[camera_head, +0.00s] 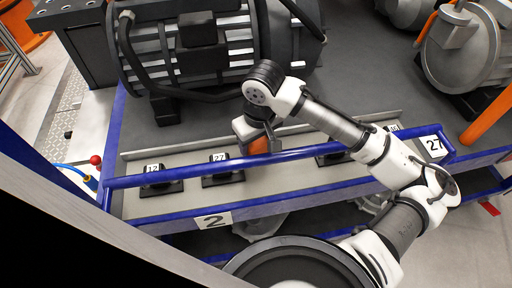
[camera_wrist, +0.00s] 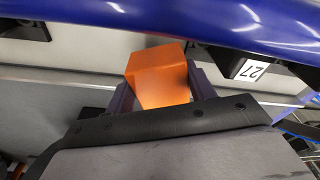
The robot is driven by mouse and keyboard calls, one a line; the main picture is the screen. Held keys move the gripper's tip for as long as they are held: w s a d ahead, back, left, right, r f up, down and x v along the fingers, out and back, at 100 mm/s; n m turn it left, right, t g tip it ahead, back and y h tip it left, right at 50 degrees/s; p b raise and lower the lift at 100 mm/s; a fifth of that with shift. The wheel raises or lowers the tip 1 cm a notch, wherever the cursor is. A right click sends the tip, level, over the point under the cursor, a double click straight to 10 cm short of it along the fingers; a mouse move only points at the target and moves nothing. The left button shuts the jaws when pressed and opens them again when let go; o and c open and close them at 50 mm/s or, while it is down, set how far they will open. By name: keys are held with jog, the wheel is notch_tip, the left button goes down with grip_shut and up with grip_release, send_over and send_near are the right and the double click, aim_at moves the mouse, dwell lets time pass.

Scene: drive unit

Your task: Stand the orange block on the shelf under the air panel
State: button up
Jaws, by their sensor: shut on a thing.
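The orange block (camera_head: 259,146) is partly hidden by my gripper (camera_head: 256,137) and the blue rail in the head view. In the wrist view the orange block (camera_wrist: 158,78) sits between the two purple-grey fingers of my gripper (camera_wrist: 161,88), which is shut on it. The block is over the pale shelf (camera_head: 196,197), behind the blue rail. I cannot tell whether it touches the shelf. I cannot clearly identify the air panel in either view.
Small black stands with number labels line the shelf, including one marked 27 (camera_head: 222,172) and one marked 12 (camera_head: 158,181). A blue rail (camera_head: 300,154) runs along the front. A large dark motor (camera_head: 208,50) stands behind. Bare shelf shows between the stands.

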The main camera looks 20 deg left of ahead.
jog(key=shift+f, duration=1.75)
jog(key=shift+f, duration=0.1)
jog(key=shift+f, duration=0.15)
jog(key=o, duration=1.3)
